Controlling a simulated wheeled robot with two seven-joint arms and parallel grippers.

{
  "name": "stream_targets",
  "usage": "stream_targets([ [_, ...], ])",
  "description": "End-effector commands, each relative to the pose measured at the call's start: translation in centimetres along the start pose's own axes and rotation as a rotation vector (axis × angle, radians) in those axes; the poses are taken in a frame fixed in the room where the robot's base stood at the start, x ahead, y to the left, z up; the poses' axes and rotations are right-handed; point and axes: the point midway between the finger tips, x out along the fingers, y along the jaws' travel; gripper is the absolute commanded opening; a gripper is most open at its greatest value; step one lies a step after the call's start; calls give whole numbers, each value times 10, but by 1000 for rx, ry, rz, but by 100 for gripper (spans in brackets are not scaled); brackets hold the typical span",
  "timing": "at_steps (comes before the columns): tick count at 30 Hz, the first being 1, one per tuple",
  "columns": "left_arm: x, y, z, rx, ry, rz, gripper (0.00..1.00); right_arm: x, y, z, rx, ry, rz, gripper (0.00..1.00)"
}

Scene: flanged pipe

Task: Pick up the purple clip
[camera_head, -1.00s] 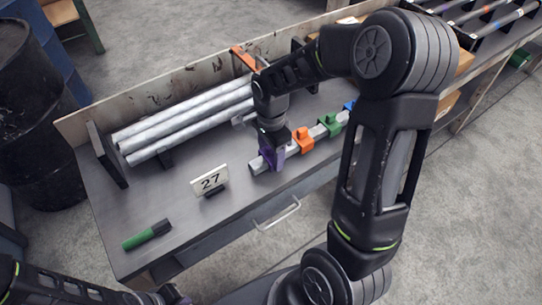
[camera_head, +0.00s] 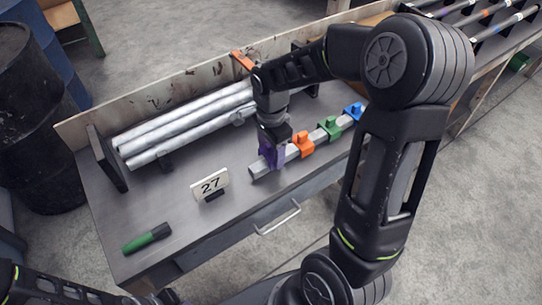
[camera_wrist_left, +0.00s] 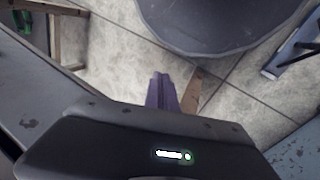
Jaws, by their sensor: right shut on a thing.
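The purple clip (camera_head: 271,156) is at the near left end of a grey square bar (camera_head: 260,171) on the bench. My right gripper (camera_head: 273,148) points down and is shut on it; the fingers and wrist hide part of the clip. I cannot tell whether the clip is clear of the bar. An orange clip (camera_head: 303,143), a green clip (camera_head: 329,128) and a blue clip (camera_head: 354,110) sit further along the bar. My left gripper (camera_wrist_left: 161,93) shows in the left wrist view with its fingers together, away from the clips and over the floor.
Metal pipes (camera_head: 187,128) lie in a rack behind the clips. A sign reading 27 (camera_head: 210,185) and a green and black marker (camera_head: 146,238) are on the bench (camera_head: 190,215). A drawer handle (camera_head: 278,217) sticks out in front. Dark drums (camera_head: 35,140) stand left.

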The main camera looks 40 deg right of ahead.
Motion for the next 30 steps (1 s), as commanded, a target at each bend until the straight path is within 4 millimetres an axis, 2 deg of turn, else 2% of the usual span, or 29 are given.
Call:
stream_targets([
  [6,0,0,0,0,0,0,0,-45,-1,0,0,1,-5,13],
  [12,1,0,0,0,0,0,0,-70,-1,0,-1,0,-2,13],
  [30,1,0,0,0,0,0,0,-73,0,0,-1,0,0,13],
])
